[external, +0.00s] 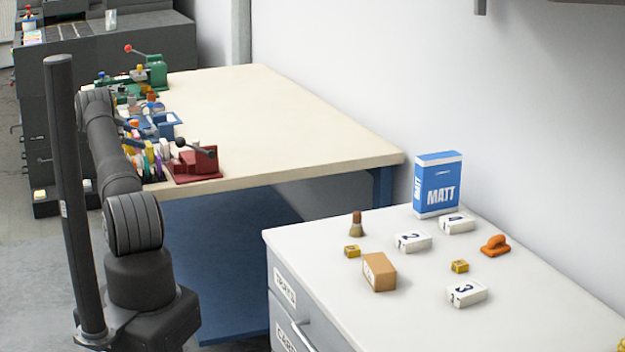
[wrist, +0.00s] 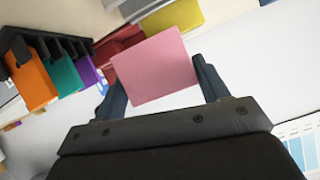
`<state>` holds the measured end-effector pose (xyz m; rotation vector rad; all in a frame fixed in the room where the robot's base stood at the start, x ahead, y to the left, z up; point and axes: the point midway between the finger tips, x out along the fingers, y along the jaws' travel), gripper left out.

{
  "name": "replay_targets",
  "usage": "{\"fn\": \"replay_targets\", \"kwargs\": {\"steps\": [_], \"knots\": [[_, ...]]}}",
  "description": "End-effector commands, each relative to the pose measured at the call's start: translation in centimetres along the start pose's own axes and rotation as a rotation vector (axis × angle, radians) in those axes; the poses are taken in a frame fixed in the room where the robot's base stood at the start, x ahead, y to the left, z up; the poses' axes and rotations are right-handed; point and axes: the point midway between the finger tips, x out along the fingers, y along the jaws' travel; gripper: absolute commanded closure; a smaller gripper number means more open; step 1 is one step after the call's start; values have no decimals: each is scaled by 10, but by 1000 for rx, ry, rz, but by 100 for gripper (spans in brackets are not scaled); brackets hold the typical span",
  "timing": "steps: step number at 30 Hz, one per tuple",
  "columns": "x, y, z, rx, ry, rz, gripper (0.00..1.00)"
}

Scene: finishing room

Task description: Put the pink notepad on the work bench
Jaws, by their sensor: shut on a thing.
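The pink notepad (wrist: 153,68) is between the two fingers of my gripper (wrist: 160,86) in the wrist view, and the gripper is shut on it. The notepad is a flat pink block with its broad face towards the camera. In the external view my arm reaches away along the left side of the work bench (external: 285,115), a cream-topped table with blue legs. My gripper and the notepad are not clearly visible there, behind the arm and the clutter.
A black rack (wrist: 22,45) holds orange, teal and purple pads in the wrist view. A yellow pad (wrist: 172,17) lies beyond the notepad. A red device (external: 196,163) stands at the bench's near left corner. The bench's middle and right are clear. A white cabinet (external: 410,290) holds several small boxes.

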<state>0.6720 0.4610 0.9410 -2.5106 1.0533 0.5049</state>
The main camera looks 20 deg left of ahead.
Motion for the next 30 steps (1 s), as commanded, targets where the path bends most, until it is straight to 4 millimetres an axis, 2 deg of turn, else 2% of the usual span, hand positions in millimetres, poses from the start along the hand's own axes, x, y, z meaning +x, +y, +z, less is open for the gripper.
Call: {"fn": "replay_targets", "kwargs": {"steps": [5,14,30], "knots": [[-2,-2,8,-1,0,0,63],[16,6,40,-1,-1,0,63],[20,7,48,-1,-1,0,63]]}}
